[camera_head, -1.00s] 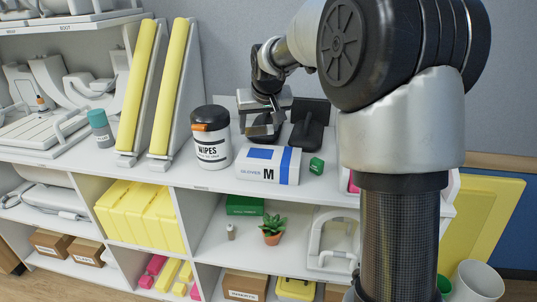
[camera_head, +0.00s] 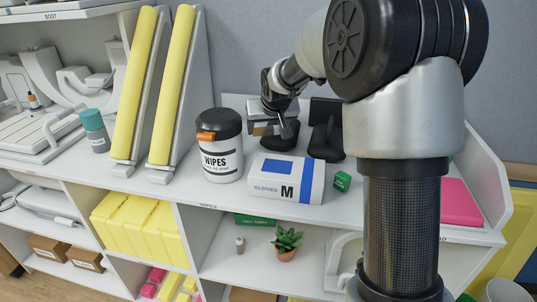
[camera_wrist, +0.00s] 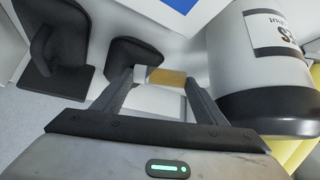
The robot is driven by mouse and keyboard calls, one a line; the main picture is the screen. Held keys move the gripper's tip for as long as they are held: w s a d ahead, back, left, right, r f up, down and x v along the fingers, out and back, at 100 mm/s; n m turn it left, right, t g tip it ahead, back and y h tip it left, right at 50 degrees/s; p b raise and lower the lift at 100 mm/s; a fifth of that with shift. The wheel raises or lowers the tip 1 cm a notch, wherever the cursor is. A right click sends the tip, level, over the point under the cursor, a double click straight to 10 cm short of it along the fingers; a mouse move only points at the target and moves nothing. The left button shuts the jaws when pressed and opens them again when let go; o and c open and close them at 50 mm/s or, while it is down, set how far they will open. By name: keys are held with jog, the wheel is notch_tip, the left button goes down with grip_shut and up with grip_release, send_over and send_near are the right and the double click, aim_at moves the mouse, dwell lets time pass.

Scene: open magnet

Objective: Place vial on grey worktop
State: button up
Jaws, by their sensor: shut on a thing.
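My gripper (camera_wrist: 158,82) is shut on a small vial (camera_wrist: 168,77) with an amber part and a white part. The vial lies crosswise between the fingertips in the wrist view. In the head view my gripper (camera_head: 270,122) is above the back of the shelf unit's top, behind the wipes tub and the glove box, and the vial is hard to make out there. I cannot pick out a separate grey worktop; the pale shelf top (camera_head: 225,197) lies below.
The wipes tub (camera_head: 220,150) and glove box (camera_head: 287,178) stand in front of my gripper. Black stands (camera_head: 326,130) are close by it. Yellow wedge pads (camera_head: 172,90) stand left. A plant (camera_head: 286,243) is on the lower shelf.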

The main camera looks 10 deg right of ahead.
notch_tip(320, 180, down, 9)
jog(key=shift+f+b, duration=0.1)
jog(key=shift+b, duration=0.25)
jog(key=shift+f, duration=0.15)
jog(key=o, duration=1.2)
jog(key=shift+c, duration=0.2)
